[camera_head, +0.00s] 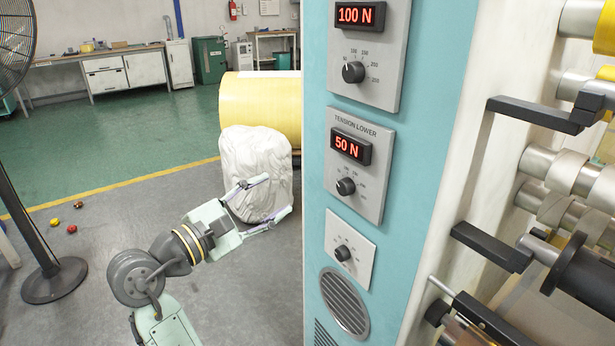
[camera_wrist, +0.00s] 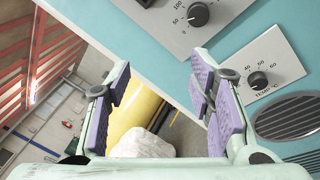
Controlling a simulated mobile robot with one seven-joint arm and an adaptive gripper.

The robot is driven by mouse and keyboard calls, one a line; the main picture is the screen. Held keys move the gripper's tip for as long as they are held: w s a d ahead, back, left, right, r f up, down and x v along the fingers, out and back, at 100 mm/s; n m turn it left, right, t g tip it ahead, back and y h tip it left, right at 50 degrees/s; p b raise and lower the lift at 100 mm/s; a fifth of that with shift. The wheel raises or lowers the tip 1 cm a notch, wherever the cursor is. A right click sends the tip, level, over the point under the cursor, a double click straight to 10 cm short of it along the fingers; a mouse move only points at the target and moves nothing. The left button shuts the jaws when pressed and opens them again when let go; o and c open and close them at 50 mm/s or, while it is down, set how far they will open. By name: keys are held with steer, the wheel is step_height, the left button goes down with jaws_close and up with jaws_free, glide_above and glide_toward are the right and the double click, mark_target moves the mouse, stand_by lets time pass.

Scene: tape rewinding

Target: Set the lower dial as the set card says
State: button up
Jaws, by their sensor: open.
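The lower dial (camera_head: 345,186) is a black knob on the grey TENSION LOWER plate (camera_head: 372,206), on the light-blue machine panel. The red display (camera_head: 348,146) above it reads 50 N. The lower dial also shows at the top of the wrist view (camera_wrist: 198,14). My gripper (camera_head: 277,196) is open and empty, left of the panel and apart from the dial. In the wrist view its purple-padded fingers (camera_wrist: 160,85) are spread, with nothing between them at the tips. I cannot make out a set card in either view.
The upper dial (camera_head: 353,72) sits above, under a display (camera_head: 360,15) reading 100 N. A smaller TEMP dial (camera_head: 342,253) and a round vent (camera_head: 345,301) are below. Black handles (camera_head: 490,245) and rollers (camera_head: 580,170) stick out at the right. A white-wrapped bundle (camera_head: 250,155) stands behind my gripper.

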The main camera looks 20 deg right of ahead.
mark_target(341, 189)
steer(key=d+g, duration=0.1)
steer(key=d, duration=0.3)
steer(key=d+g+p, duration=0.1)
steer(key=d, duration=0.3)
steer(key=d+f+g+h+p, duration=0.1)
steer(key=d, duration=0.3)
steer(key=shift+w+d+g, duration=0.25)
steer(key=shift+w+g, duration=0.1)
steer(key=shift+g, duration=0.05)
steer(key=shift+w+d+f, duration=0.1)
steer(key=shift+w+d, duration=0.2)
steer(key=shift+d, duration=0.35)
steer(key=shift+c, duration=0.3)
jaws_close()
